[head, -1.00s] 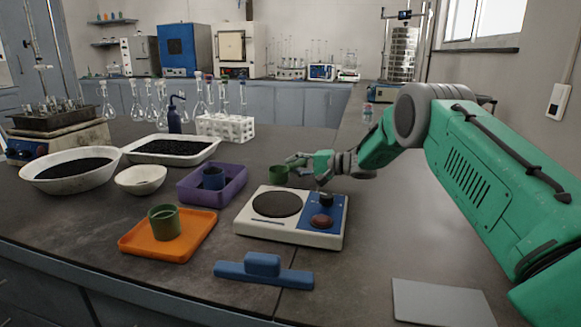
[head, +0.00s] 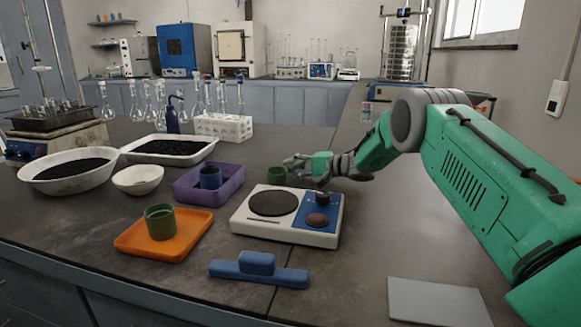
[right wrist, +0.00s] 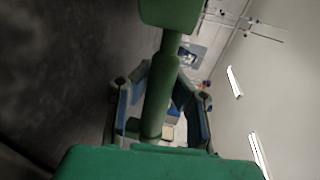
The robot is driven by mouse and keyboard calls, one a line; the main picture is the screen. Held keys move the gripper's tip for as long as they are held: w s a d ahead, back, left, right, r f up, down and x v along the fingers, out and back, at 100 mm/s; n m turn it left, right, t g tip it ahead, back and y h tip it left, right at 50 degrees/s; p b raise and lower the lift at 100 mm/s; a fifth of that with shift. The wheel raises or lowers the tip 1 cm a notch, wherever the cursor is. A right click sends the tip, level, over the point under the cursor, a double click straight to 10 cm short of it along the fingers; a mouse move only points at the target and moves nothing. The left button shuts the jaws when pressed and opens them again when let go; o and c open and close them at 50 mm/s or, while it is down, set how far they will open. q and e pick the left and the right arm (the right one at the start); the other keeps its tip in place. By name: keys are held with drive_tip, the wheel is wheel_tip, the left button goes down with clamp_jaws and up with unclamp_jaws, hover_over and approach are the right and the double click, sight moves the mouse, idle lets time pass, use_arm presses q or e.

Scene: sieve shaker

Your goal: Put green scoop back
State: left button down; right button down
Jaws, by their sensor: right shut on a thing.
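The green scoop (head: 277,175) is behind the white-and-blue hot plate in the head view, at the tips of my right gripper (head: 300,164). In the right wrist view, my right gripper's fingers (right wrist: 163,100) are shut around the green handle (right wrist: 160,95). The scoop's cup (right wrist: 171,12) is at the top edge there, partly cut off. Whether the scoop touches the bench is unclear. Another green cup (head: 160,222) stands on the orange tray (head: 190,243) at the front left. My left gripper is out of view.
The hot plate (head: 245,226) stands just in front of my right gripper. A blue block-shaped piece (head: 257,268) lies in front. A white tube rack (head: 224,127) stands behind.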

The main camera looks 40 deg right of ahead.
drive_tip(key=shift+s+d+f+h, duration=0.15)
drive_tip(key=shift+f, duration=0.4)
drive_tip(key=shift+s+d+f+h, duration=0.15)
drive_tip(key=shift+f, duration=0.35)
drive_tip(key=c, duration=1.5)
unclamp_jaws()
drive_tip(key=shift+s+d, duration=0.1)
drive_tip(key=v, duration=0.7)
drive_tip(key=r+v, duration=0.1)
drive_tip(key=v, duration=0.2)
drive_tip(key=shift+s+d, duration=0.1)
drive_tip(key=shift+d, duration=0.25)
drive_tip(key=shift+s+d+r, duration=0.15)
drive_tip(key=shift+s+r, duration=0.15)
drive_tip(key=shift+a+r, duration=0.15)
drive_tip(key=shift+a, duration=0.05)
